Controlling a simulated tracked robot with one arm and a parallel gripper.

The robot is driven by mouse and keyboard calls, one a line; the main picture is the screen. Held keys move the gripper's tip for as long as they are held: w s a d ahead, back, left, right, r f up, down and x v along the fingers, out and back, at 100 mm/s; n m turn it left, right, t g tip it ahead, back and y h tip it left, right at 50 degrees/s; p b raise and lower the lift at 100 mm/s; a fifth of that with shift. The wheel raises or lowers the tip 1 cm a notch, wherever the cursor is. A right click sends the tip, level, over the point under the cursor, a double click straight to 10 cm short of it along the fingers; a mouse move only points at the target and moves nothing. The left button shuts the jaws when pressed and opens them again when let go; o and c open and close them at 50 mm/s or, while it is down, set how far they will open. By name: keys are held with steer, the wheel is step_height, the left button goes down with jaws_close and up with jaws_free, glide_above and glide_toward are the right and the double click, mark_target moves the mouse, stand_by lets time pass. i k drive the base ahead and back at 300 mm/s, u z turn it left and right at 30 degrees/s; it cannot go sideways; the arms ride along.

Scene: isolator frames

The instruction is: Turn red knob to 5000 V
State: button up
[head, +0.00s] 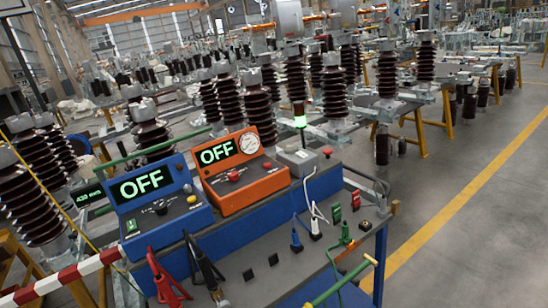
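An orange instrument box (240,172) stands on the blue bench near the middle of the head view. Its green display reads OFF, and a white round dial (249,144) sits beside it. A red knob (234,176) is on its sloped front, with a smaller red control (267,165) to the right. The knob's pointer and scale marks are too small to read. A blue instrument box (157,195) stands to its left. Its display also reads OFF, and it has a dark knob (160,207). My gripper is not visible.
Red clamp (166,283) and black clamp (203,265) lie at the bench's front. A grey box (298,160), plugs and cables are to the right. A red-white barrier (65,276) crosses lower left. Brown insulators (259,115) stand behind. The floor at right (460,260) is clear.

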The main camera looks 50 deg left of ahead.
mark_target(234, 176)
steer(key=u, duration=0.2)
steer(key=i, duration=1.2)
steer(key=u, duration=1.25)
steer(key=i, duration=0.75)
steer(key=u, duration=0.5)
steer(key=k, duration=0.75)
steer(key=u, duration=0.25)
steer(key=i, duration=0.75)
steer(key=z, duration=0.2)
